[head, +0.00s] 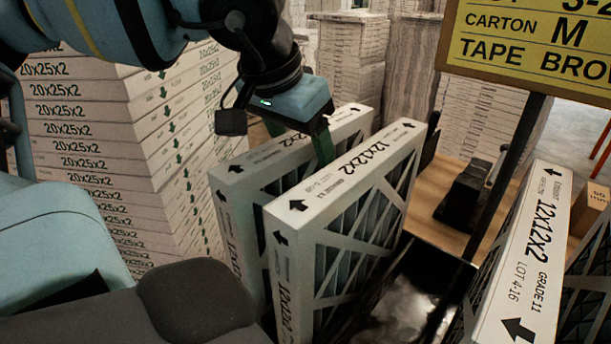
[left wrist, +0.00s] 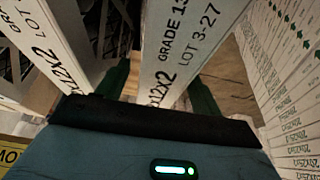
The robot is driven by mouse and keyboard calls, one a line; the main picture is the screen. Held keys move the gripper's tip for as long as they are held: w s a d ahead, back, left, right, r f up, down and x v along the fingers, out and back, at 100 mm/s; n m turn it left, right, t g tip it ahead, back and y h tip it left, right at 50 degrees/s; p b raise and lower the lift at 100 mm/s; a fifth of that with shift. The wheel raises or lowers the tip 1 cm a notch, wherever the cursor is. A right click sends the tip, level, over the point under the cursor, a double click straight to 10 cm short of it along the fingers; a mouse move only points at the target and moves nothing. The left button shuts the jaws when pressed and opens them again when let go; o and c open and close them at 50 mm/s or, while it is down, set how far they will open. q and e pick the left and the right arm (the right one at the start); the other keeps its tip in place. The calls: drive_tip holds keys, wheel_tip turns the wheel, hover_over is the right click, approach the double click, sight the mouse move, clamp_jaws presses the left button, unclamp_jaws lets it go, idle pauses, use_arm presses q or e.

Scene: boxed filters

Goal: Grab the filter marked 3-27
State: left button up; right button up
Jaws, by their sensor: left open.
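The filter marked LOT 3-27 (left wrist: 190,50) shows between my left gripper's two green fingers in the left wrist view. It is a white-edged 12x12x2 filter standing upright, and in the head view it appears to be the rear-left one (head: 237,167), its lot mark hidden. My left gripper (head: 308,138) is open over its top edge, one finger on each side. The front filter also shows in the left wrist view (left wrist: 48,50). My right gripper is out of view.
A tall stack of 20x25x2 boxes (head: 95,125) stands close on the left. A filter marked LOT 4-16 (head: 530,255) stands at the right. A yellow sign (head: 530,45) on a dark post rises at upper right. A black object (head: 468,192) sits on the brown surface.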

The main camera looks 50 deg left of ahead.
use_arm(q)
drive_tip(key=x, duration=0.2)
drive_tip(key=shift+w+f, duration=0.3)
drive_tip(key=shift+f, duration=0.25)
idle(0.5)
